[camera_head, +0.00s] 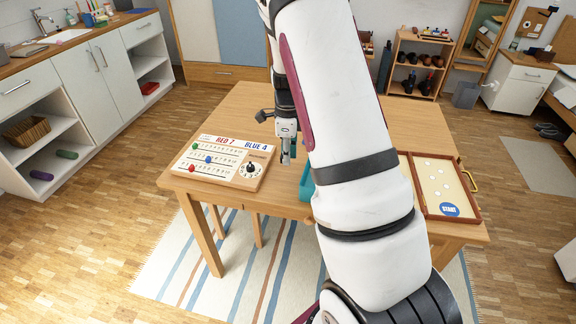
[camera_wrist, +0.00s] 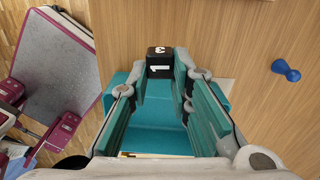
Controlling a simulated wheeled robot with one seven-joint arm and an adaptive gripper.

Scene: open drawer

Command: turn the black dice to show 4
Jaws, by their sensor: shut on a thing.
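My gripper (camera_wrist: 160,75) is shut on the black dice (camera_wrist: 159,57), which sits between its fingertips in the wrist view. One dice face shows a white 1; the adjoining face shows a white figure that looks like a 3 seen at an angle. Other faces are hidden. In the head view my gripper (camera_head: 286,157) points down over the table, and I cannot make out the dice there. A teal tray (camera_head: 306,186) stands close to the right of my gripper; it also shows below the fingers in the wrist view (camera_wrist: 152,140).
A board marked RED 7 and BLUE 4 (camera_head: 219,176) lies on the wooden table (camera_head: 245,108) left of my gripper. A framed START board (camera_head: 440,185) lies at the right. A blue pawn (camera_wrist: 285,70) shows in the wrist view, with bare wood around it.

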